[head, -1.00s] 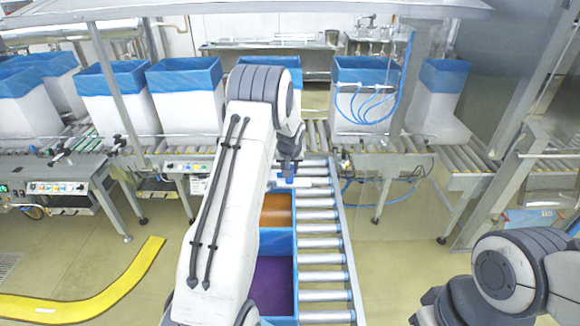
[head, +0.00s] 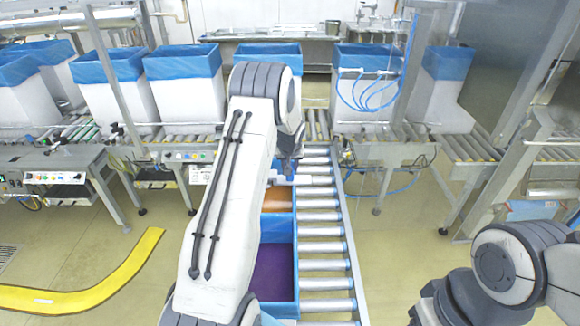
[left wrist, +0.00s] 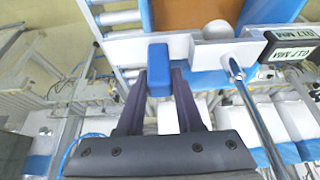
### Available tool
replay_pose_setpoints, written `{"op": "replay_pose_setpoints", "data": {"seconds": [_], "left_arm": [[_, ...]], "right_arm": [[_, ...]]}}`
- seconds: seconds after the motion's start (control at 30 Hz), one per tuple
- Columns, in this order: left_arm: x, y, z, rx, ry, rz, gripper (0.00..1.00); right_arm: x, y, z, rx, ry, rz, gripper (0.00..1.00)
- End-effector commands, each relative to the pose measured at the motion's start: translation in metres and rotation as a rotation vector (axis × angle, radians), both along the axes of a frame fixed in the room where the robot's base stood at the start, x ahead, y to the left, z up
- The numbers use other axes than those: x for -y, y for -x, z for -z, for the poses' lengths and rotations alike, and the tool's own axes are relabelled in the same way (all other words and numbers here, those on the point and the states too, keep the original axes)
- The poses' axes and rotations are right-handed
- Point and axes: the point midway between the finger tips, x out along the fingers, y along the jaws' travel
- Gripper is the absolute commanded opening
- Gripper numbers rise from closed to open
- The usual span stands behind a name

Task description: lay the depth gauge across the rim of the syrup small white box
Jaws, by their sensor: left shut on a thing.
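My left gripper (left wrist: 159,82) is shut on the blue grip of the depth gauge (left wrist: 205,50). The gauge is a white bar with a shiny metal rod running off it. In the head view my left gripper (head: 290,168) is partly hidden by my arm, and the gauge's white bar (head: 314,180) shows to its right. The syrup small white box (head: 278,199) seems to be the one with orange-brown inside and blue walls; it also shows in the left wrist view (left wrist: 195,12). The gauge is near its far end; I cannot tell whether they touch. My right gripper is out of view.
A blue-lined box with purple inside (head: 272,268) stands nearer me, beside the orange-brown one. A roller conveyor (head: 322,245) runs along their right side. Several tall white boxes with blue liners (head: 185,90) line the back conveyor.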

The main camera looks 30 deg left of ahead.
Motion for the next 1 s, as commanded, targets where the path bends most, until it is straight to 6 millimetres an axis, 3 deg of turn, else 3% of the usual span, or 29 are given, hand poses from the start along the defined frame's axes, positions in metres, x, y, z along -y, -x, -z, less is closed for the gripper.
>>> {"op": "replay_pose_setpoints", "data": {"seconds": [0.03,0.1,0.4,0.57,1.0], "left_arm": [[0.000,-0.001,-0.002,0.004,-0.002,0.001,0.42],[0.000,-0.001,-0.002,0.003,-0.001,0.001,0.69],[0.000,0.001,0.001,-0.001,0.001,-0.001,0.70],[0.002,0.003,-0.008,0.002,0.001,0.000,0.70],[0.020,0.031,-0.077,0.006,-0.002,0.001,0.70]], "right_arm": [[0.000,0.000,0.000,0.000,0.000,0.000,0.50],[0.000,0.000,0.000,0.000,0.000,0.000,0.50],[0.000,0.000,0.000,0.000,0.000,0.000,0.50],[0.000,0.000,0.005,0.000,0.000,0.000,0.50],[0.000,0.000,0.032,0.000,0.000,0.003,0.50]]}}
